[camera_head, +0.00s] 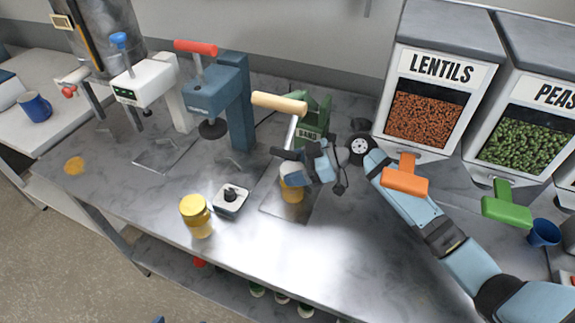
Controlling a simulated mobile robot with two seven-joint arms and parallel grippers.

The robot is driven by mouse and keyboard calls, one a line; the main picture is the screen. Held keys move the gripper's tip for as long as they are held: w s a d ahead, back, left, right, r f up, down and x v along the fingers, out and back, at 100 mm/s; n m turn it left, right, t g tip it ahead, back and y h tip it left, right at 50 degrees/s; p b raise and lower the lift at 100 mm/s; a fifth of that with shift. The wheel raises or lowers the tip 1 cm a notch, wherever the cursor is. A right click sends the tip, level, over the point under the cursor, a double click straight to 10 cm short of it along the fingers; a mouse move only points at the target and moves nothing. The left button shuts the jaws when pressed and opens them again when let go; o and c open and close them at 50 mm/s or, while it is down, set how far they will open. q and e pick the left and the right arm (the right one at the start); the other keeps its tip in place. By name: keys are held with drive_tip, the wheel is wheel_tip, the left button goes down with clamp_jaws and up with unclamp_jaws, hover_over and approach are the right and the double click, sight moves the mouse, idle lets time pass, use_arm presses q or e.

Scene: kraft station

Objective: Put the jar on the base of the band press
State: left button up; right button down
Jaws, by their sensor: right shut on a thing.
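The band press (311,125) is green with a cream handle and stands at the back middle of the steel counter. Its flat base plate (274,207) reaches forward over the counter. My right gripper (293,173) is shut on a jar (292,193) with an amber body, in front of the press. The jar looks upright over the base plate, its top partly hidden by the fingers. I cannot tell whether it touches the plate. My left gripper is not in view.
A yellow-lidded jar (196,216) and a small square device (230,199) stand to the left. A blue press (222,100) and a white press (146,82) stand behind. Lentils (424,118) and peas (528,140) dispensers are on the right. The front counter is mostly clear.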

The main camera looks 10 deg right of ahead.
drive_tip(key=shift+s+a+r, duration=0.15)
drive_tip(key=shift+s, duration=0.05)
drive_tip(key=shift+w+f, duration=0.15)
drive_tip(key=shift+f, duration=0.05)
drive_tip(key=shift+c, duration=2)
unclamp_jaws()
drive_tip(key=shift+d, duration=0.25)
drive_tip(key=shift+o, duration=0.7)
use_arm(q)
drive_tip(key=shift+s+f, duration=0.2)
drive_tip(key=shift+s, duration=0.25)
use_arm(e)
drive_tip(key=shift+a, duration=0.15)
